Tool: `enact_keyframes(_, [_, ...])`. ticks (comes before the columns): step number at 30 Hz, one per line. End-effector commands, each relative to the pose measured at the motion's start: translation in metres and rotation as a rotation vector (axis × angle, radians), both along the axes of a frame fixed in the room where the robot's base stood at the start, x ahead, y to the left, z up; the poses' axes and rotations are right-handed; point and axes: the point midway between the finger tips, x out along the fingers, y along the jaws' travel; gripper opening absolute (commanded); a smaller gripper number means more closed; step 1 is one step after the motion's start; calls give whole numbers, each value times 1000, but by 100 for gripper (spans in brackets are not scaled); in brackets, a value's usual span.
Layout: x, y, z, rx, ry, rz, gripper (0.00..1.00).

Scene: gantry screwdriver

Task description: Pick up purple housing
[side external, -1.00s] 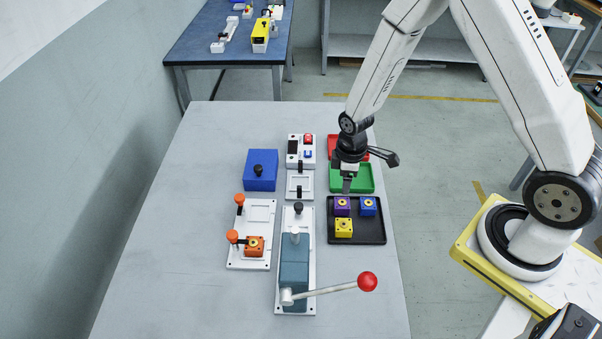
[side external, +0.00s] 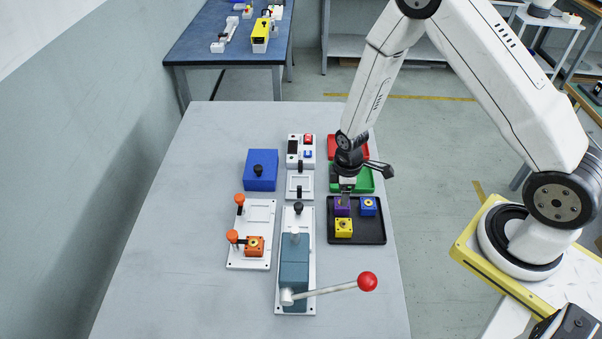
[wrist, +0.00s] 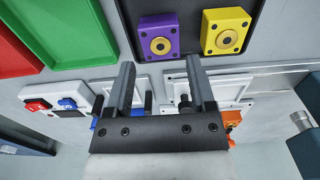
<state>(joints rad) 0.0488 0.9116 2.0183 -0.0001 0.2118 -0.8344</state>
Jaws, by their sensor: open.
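The purple housing (side external: 342,209) sits in the back left of the black tray, behind the yellow housing (side external: 344,228) and left of the blue housing (side external: 368,206). My gripper (side external: 345,197) is just above the purple housing, partly covering it in the side view. In the wrist view, my gripper's fingers (wrist: 160,66) are apart with nothing between them. The purple housing (wrist: 158,37) shows there beyond the fingertips, lined up with the gap. Whether a finger touches it I cannot tell.
The black tray (side external: 373,234) lies at the table's right edge, with green (side external: 366,184) and red (side external: 333,146) trays behind it. A lever press (side external: 295,270) and a white fixture (side external: 262,213) with an orange housing (side external: 254,246) stand to the left. The table's left side is clear.

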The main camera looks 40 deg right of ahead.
Motion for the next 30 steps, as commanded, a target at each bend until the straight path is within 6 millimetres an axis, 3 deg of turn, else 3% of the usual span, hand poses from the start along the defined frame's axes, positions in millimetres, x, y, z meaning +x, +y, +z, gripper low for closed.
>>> enact_keyframes(8, [0,0,-5,1,1,0,71])
enact_keyframes(21, [-1,0,-44,0,1,0,71])
enact_keyframes(30, [0,0,-52,0,0,0,71])
